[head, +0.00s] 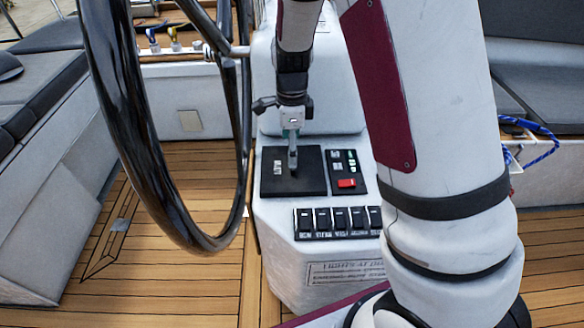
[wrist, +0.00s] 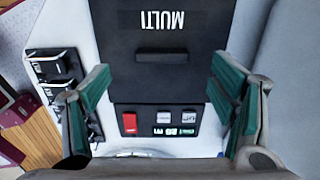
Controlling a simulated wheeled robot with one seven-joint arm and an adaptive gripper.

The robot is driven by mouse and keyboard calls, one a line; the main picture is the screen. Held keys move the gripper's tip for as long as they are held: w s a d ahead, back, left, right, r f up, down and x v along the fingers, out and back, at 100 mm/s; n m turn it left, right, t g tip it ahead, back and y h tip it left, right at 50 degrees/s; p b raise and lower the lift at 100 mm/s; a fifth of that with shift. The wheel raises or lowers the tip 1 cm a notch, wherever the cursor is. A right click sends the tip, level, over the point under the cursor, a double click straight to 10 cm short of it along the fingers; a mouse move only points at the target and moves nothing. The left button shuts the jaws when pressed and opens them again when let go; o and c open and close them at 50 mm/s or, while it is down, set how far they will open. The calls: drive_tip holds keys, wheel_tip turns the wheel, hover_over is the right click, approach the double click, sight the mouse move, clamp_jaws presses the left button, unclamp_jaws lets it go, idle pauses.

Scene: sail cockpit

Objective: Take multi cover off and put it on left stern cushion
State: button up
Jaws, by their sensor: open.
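The multi cover (head: 312,184) is a flat black square on the sloping face of the white console in the head view. In the wrist view the cover (wrist: 205,30) carries an upside-down white MULTI label and a raised dark bar across its middle. My gripper (head: 292,152) is over the cover in the head view. In the wrist view my gripper (wrist: 162,75) is open and empty, its green-padded fingers on either side of the bar and apart from it. Grey cushions (head: 35,78) line the left bench; I cannot tell which is the left stern cushion.
A black steering wheel (head: 130,120) stands left of the console. A panel with a red switch (head: 347,183) adjoins the cover, with a row of black switches (head: 340,218) below. A blue rope (head: 540,150) hangs at right. The teak floor (head: 170,260) looks clear at left.

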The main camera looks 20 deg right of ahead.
wheel_tip(320, 180, down, 5)
drive_tip(key=shift+w+d+b, duration=0.1)
drive_tip(key=shift+d+b, duration=0.05)
drive_tip(key=shift+b, duration=0.45)
drive_tip(key=c, duration=1.3)
